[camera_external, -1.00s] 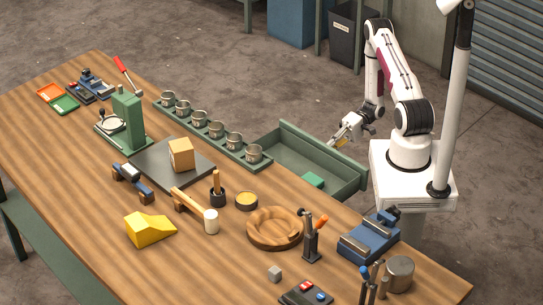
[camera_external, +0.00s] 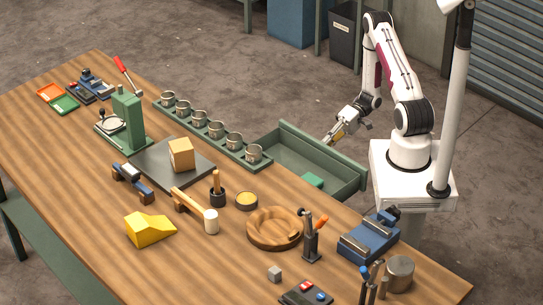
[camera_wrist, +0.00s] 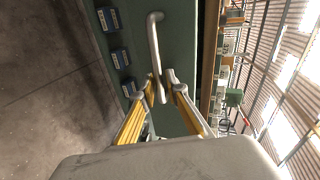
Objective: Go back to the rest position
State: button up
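My gripper (camera_external: 326,141) is held up near the outer wall of the pulled-out green drawer (camera_external: 346,166), pointing down and left. In the wrist view my gripper (camera_wrist: 162,82) has two yellow-sided fingers slanting toward each other, with a narrow gap between the tips. A pale bar handle (camera_wrist: 154,40) on a dark green panel (camera_wrist: 180,35) shows at and beyond the fingertips. Whether the fingers touch it I cannot tell. Nothing shows held in the outside view. A small green block (camera_external: 312,180) lies in the drawer.
The wooden workbench (camera_external: 75,165) carries a wooden bowl (camera_external: 275,228), a row of metal cups (camera_external: 216,129), a blue vise (camera_external: 368,238) and several tools. A white pole (camera_external: 456,100) stands right of my arm. Open floor lies behind the drawer.

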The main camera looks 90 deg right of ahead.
jog(key=w+d+r+n+g+h, duration=0.2)
jog(key=w+d+r+n+h, duration=0.2)
jog(key=w+d+r+h, duration=0.6)
jog(key=w+r+h, duration=0.4)
jog(key=r, duration=0.9)
jog(key=s+a+r+n+g, duration=0.1)
jog(key=s+a+r, duration=0.6)
jog(key=a, duration=0.4)
jog(key=s+a+r+n+y, duration=0.1)
jog(key=s+a+y, duration=0.1)
jog(key=s+a, duration=0.4)
jog(key=s+a+r+n+g+y, duration=0.1)
jog(key=s+a, duration=0.5)
jog(key=a, duration=0.6)
jog(key=shift+s+n+g+y, duration=0.2)
jog(key=shift+n+g+y, duration=0.1)
jog(key=shift+n+y, duration=0.4)
